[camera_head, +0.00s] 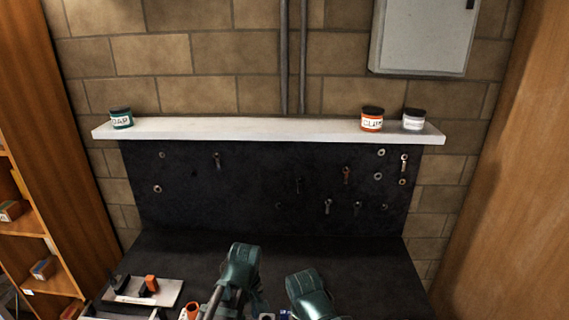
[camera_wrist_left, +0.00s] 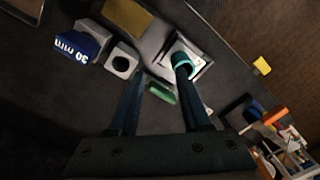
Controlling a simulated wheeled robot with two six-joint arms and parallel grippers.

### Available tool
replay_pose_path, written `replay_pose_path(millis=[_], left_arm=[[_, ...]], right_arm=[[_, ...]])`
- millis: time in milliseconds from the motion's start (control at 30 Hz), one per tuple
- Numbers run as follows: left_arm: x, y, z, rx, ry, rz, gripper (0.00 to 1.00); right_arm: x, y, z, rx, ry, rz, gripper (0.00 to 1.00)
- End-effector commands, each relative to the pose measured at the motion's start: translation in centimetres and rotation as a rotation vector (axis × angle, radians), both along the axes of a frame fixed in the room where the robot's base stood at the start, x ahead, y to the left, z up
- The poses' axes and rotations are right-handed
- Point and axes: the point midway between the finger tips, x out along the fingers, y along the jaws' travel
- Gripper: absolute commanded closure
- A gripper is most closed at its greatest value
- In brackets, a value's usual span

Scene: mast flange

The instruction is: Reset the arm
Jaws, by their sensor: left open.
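In the left wrist view my left gripper (camera_wrist_left: 160,78) is open, its two dark fingers well apart over the dark worktop. A small green piece (camera_wrist_left: 162,93) shows between the fingers, with no finger seen closed on it. A teal round, hollow part (camera_wrist_left: 182,64) shows at the right fingertip, over a white square plate (camera_wrist_left: 202,55); I cannot tell whether the finger touches it. In the head view my left arm (camera_head: 241,268) and my right arm (camera_head: 309,294) show as teal links at the bottom edge. My right gripper is not seen.
Left of the fingers lie a white block with a hole (camera_wrist_left: 122,62) and a blue-and-grey "30 mm" block (camera_wrist_left: 82,46). A tray (camera_head: 125,291) with orange and dark parts lies at lower left. Jars stand on the white shelf (camera_head: 250,129). Wooden cabinets flank the worktop.

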Motion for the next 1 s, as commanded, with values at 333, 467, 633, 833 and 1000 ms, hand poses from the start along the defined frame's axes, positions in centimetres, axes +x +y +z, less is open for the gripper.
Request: replay_pose_path(millis=[333, 467, 633, 833, 1000], left_arm=[[-7.0, -4.0, -5.3, 0.031, 0.067, -0.857, 0.53], [-7.9, -4.4, -5.8, 0.035, 0.081, -0.990, 0.53], [-8.1, -4.5, -5.8, 0.035, 0.086, -1.037, 0.53], [-8.0, -4.5, -5.7, 0.035, 0.085, -1.035, 0.53], [-8.0, -4.5, -5.7, 0.035, 0.085, -1.033, 0.53]], right_arm=[[0.0, 0.0, -5.4, -0.001, 0.000, 0.007, 0.50], [0.0, 0.0, -5.9, -0.002, 0.000, 0.008, 0.50], [0.0, 0.0, -5.9, -0.002, 0.000, 0.008, 0.50], [0.0, 0.0, -5.8, -0.002, 0.000, 0.008, 0.50], [0.0, 0.0, -5.8, -0.002, 0.000, 0.008, 0.50]])
